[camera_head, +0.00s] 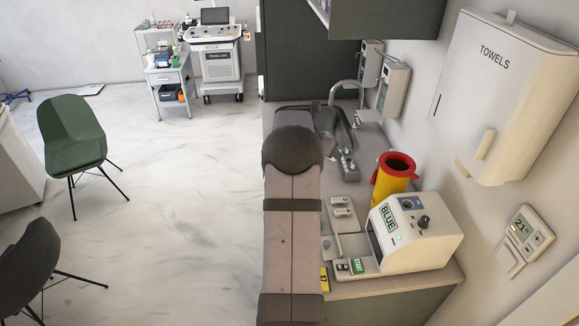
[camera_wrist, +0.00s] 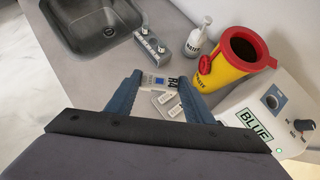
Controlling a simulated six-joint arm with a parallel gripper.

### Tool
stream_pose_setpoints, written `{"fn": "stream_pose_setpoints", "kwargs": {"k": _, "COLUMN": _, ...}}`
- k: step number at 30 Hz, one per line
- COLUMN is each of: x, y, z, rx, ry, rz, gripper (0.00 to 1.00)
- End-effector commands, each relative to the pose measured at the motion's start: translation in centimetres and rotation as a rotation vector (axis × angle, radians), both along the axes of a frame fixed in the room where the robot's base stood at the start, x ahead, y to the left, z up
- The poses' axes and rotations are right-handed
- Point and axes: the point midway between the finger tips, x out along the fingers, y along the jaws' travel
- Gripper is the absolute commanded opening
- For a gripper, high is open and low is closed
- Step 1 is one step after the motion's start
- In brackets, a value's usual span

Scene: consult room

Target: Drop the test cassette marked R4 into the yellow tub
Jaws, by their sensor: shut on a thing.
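In the wrist view my gripper (camera_wrist: 159,80) is shut on a white test cassette marked R4 (camera_wrist: 159,82), which sits crosswise between its two blue fingertips. Its height above the counter is hard to judge. The yellow tub (camera_wrist: 231,77), with a red rim and an open dark mouth, stands to the right of the gripper, apart from it. The tub also shows in the head view (camera_head: 391,181) on the counter by the wall. In the head view my arm hides the fingers and the held cassette.
Pale cassettes (camera_head: 342,206) lie just beside the held one. A white device labelled BLUE (camera_head: 428,240) stands in front of the tub. Behind are a sink (camera_wrist: 92,28), a grey metal block (camera_wrist: 150,46) and a white pump bottle (camera_wrist: 199,40). A towel dispenser (camera_head: 500,100) juts from the wall.

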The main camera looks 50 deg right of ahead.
Motion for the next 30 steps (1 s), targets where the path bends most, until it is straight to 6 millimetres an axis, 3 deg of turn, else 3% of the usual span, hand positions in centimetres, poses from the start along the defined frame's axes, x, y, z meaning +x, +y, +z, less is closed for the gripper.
{"fn": "stream_pose_setpoints", "kwargs": {"k": 3, "x": -3.8, "y": -3.9, "z": 2.0, "rx": -0.003, "ry": -0.004, "rz": -0.028, "gripper": 0.23}}
{"fn": "stream_pose_setpoints", "kwargs": {"k": 9, "x": -9.9, "y": -9.2, "z": 5.2, "rx": -0.004, "ry": -0.005, "rz": -0.04, "gripper": 0.23}}
{"fn": "stream_pose_setpoints", "kwargs": {"k": 16, "x": -15.7, "y": -13.0, "z": 8.3, "rx": -0.002, "ry": -0.001, "rz": -0.032, "gripper": 0.23}}
{"fn": "stream_pose_setpoints", "kwargs": {"k": 22, "x": -18.3, "y": -14.4, "z": 9.8, "rx": 0.0, "ry": 0.001, "rz": -0.019, "gripper": 0.23}}
{"fn": "stream_pose_setpoints", "kwargs": {"k": 30, "x": -18.9, "y": -14.7, "z": 10.1, "rx": 0.002, "ry": 0.003, "rz": -0.013, "gripper": 0.23}}
